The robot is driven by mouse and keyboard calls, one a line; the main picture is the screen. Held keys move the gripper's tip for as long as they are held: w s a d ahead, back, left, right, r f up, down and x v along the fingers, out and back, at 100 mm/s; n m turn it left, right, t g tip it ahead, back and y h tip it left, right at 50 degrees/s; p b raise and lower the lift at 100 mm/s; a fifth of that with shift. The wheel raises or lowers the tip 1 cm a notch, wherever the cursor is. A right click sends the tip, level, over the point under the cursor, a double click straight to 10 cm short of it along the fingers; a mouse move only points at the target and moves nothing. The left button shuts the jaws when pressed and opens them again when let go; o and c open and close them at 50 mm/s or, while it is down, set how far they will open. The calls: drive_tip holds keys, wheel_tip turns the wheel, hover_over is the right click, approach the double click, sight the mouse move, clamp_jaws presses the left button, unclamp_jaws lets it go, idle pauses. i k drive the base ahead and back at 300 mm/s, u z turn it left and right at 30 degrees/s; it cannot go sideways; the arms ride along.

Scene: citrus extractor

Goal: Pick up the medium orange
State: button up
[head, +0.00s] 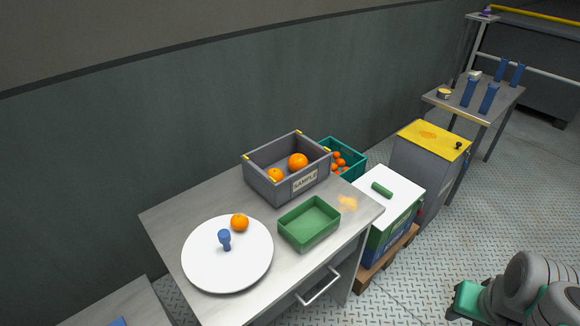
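One orange (239,222) sits on a white round plate (222,276), behind a blue peg. A bigger-looking orange (298,161) and a smaller-looking orange (275,174) lie in a grey crate (283,193) labelled SAMPLE. I cannot tell for certain which one is the medium orange. Part of my arm shows at the lower right, well away from the oranges. My gripper's fingers are not in view.
A blue peg (225,240) stands on the plate. An empty green tray (309,234) is right of it. A teal crate (357,173) of small oranges stands behind the table. A white-topped box (400,190) and yellow-topped cabinet (432,139) are at right. Floor is open at lower right.

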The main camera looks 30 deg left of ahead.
sight(277, 174)
drive_tip(key=i, duration=0.6)
drive_tip(key=u, duration=2.5)
drive_tip(key=i, duration=0.5)
drive_tip(key=z, duration=0.05)
